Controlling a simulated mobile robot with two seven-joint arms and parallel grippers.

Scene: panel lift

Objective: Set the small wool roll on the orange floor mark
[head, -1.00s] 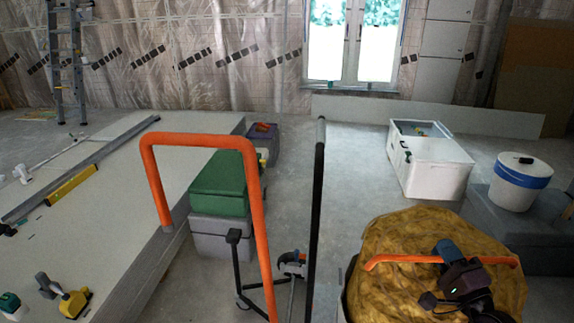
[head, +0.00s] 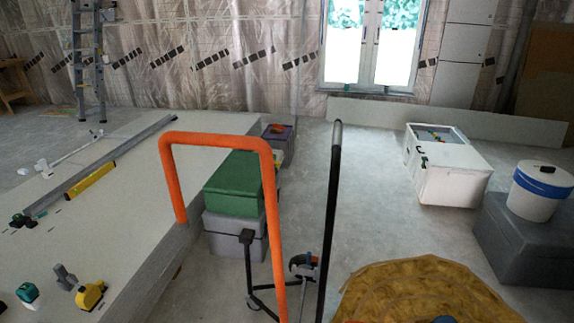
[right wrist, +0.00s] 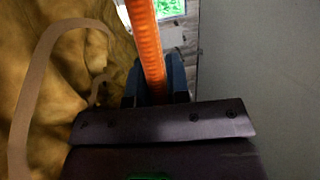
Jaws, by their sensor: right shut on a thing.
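The wool roll (head: 420,285) is a yellow-brown bundle at the bottom right of the head view, cut off by the frame edge. Its folds fill the left of the right wrist view (right wrist: 50,85), with a tan band across them. My right gripper (right wrist: 155,90) is shut on an orange strap (right wrist: 146,40) beside the wool. In the head view only a bit of blue of my right gripper shows at the bottom edge. My left gripper is not in view. I see no orange floor mark in these frames.
An orange tubular handle (head: 215,140) and a black upright bar (head: 333,210) stand in front of me. A low pale stack (head: 130,220) with tools is at left, with a green box (head: 235,185) beside it. A white crate (head: 455,188) and a bucket (head: 538,195) stand right. Middle floor (head: 375,170) is clear.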

